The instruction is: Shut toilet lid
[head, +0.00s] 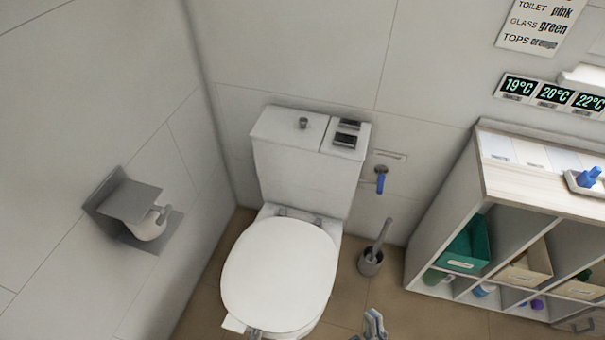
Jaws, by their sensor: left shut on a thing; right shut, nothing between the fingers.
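The toilet (305,165) stands against the back wall. Its white oval lid (280,270) lies over the bowl and hides the opening; I cannot tell whether a small gap is left under its front edge. A small white tab (233,325) sticks out at the front left of the lid. My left gripper (255,334) is at the lid's front edge, mostly cut off by the picture's bottom, and is shut on what looks like the lid's edge. My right gripper (374,325) is shut and empty, to the right of the bowl and apart from it.
A grey paper holder (130,205) juts from the left wall. A toilet brush (372,258) stands on the floor right of the toilet. A shelf unit (440,225) with bins fills the right side. Some floor between toilet and shelf is free.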

